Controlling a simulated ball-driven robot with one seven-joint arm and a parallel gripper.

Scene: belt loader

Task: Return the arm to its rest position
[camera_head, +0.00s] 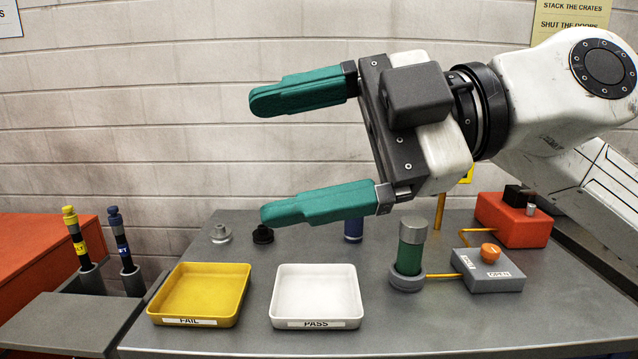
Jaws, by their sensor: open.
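My gripper (258,158) has two green fingers spread wide apart, with nothing between them. It points left in the upper middle of the head view, in front of the brick wall. My white arm comes in from the right edge. The lower finger shows above the back part of the grey table (400,325) and overlaps a dark blue cylinder (353,230) in the picture.
On the table are a yellow FAIL tray (240,312), a white PASS tray (318,310), a green cylinder (411,250) in a grey holder, a grey box with an orange knob (490,252), and a red box (512,222). Two tools (75,235) stand left.

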